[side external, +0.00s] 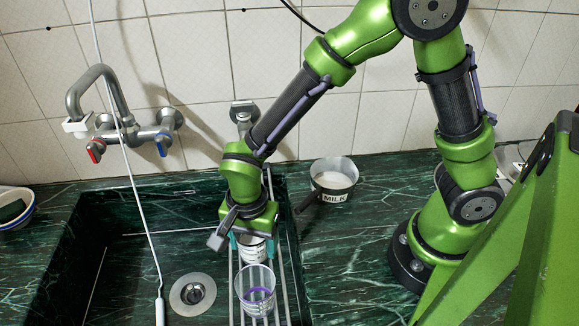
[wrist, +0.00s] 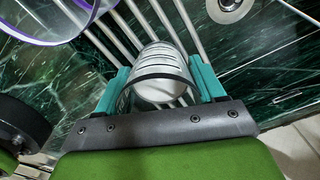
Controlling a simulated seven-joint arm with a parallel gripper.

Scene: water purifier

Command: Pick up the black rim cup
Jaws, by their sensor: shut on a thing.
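The black rim cup (wrist: 165,68) shows in the wrist view between the two teal fingers of my gripper (wrist: 162,88). It is pale with dark bands, and its open mouth is partly hidden by the gripper body. In the side external view, my gripper (side external: 248,243) reaches down over the metal rack at the sink, and the cup (side external: 251,253) shows partly below it. The fingers are shut on the cup from both sides. I cannot tell whether the cup's base touches the rack.
A clear cup with a purple band (side external: 256,291) stands close in front on the rack (side external: 283,270); its rim shows in the wrist view (wrist: 88,22). A milk pan (side external: 334,178) sits on the counter at right. The faucet (side external: 100,85) and drain (side external: 193,294) are left, with a hanging white cord (side external: 133,190).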

